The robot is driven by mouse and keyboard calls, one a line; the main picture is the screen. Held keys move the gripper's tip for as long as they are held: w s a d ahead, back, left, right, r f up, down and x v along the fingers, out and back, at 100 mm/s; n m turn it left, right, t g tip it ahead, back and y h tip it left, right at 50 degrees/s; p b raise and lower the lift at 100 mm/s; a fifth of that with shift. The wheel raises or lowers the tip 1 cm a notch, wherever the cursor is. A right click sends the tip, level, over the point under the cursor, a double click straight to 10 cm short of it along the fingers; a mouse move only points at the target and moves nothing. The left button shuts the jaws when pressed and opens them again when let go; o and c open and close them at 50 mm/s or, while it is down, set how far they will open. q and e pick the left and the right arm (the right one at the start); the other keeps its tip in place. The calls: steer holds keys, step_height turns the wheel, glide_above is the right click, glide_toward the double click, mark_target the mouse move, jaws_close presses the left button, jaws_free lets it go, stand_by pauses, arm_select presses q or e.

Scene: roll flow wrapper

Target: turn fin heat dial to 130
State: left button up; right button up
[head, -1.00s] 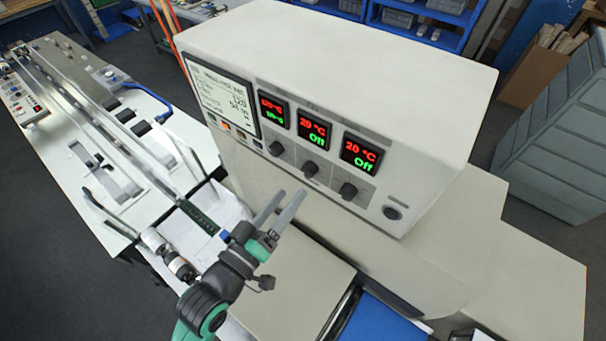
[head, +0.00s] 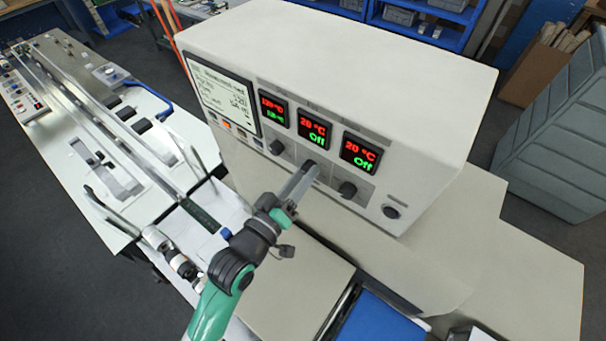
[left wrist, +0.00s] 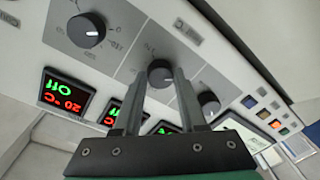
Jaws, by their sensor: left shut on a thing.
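The white control box carries three dark dials under three small displays. The middle dial (left wrist: 160,72) sits between the fingertips of my left gripper (head: 309,168), which is shut on it. In the head view the fingers cover most of this dial. The middle display (head: 314,130) reads 20 °C in red and Off in green. The left dial (head: 277,147) and right dial (head: 347,190) stand free on either side. The left display (head: 273,107) shows about 120 °C; the right display (head: 360,153) reads 20 °C and Off. The dial labels are too small to read. My right gripper is not in view.
A larger screen (head: 222,97) is left of the displays, with small coloured buttons below it. A round dark button (head: 391,212) is at the panel's lower right. A long conveyor (head: 105,120) runs along the left. The space in front of the panel's right end is free.

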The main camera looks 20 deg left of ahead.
arm_select(q)
jaws_close()
steer(key=shift+m, duration=0.3)
steer(key=m+b, duration=0.1)
steer(key=m, duration=0.3)
steer(key=shift+f+m+b, duration=0.1)
steer(key=shift+m+b, duration=0.2)
steer(key=shift+b, duration=0.1)
steer(key=m+b, duration=0.4)
steer(key=m, duration=0.4)
steer(key=m+h+b, duration=0.1)
steer(key=m+b, duration=0.3)
steer(key=m, duration=0.4)
steer(key=shift+a+m+t+h, duration=0.15)
steer(key=shift+m+t+h, duration=0.15)
